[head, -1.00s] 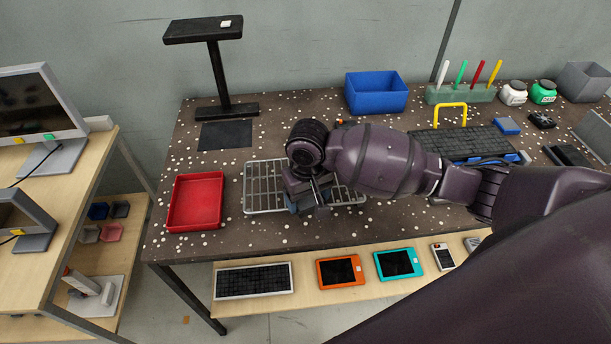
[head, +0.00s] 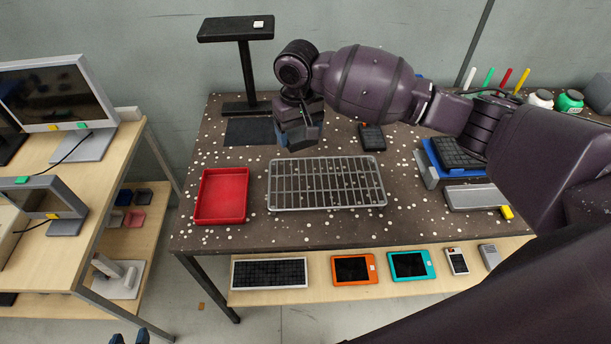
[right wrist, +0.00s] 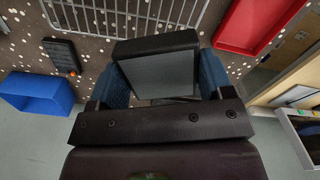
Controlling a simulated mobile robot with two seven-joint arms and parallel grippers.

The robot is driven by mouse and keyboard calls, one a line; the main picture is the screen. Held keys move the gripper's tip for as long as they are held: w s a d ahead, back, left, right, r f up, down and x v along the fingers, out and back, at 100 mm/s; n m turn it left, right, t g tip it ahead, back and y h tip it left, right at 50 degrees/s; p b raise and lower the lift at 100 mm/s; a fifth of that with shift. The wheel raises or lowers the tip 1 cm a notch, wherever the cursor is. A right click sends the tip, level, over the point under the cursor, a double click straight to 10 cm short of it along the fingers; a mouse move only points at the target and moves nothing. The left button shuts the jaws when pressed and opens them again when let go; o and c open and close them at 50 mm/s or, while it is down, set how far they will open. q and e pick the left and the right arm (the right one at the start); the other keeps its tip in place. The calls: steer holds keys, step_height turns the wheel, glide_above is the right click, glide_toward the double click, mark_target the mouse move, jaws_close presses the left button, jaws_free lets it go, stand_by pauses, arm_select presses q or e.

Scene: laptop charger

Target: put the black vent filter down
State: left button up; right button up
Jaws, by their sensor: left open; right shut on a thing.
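The black vent filter (right wrist: 155,68) is a dark block with a grey face. In the right wrist view it sits between the blue fingers of my right gripper (right wrist: 158,82), which is shut on it. In the head view my right gripper (head: 298,135) holds the filter (head: 304,134) over the back of the speckled table, behind the wire rack and right of a flat black mat (head: 248,131). The gripper partly hides the filter there. Only the blue fingertips of my left gripper (head: 130,338) show at the bottom edge, apart and empty.
The wire rack (head: 326,183) lies empty beside a red tray (head: 221,196). A black stand (head: 244,65) rises behind the mat. A small black device (head: 372,138) lies right of my right gripper. A blue bin (right wrist: 38,92) shows in the right wrist view. The speckled table's front strip is bare.

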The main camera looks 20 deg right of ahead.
glide_above(300, 182)
step_height(300, 182, down, 11)
steer(key=shift+r+b, duration=0.15)
steer(key=shift+b, duration=0.3)
step_height(300, 182, down, 4)
steer(key=shift+s+f+b, duration=0.1)
steer(key=shift+b, duration=0.2)
steer(key=shift+f, duration=0.2)
steer(key=o, duration=0.9)
steer(key=shift+c, duration=0.2)
steer(key=shift+o, duration=0.2)
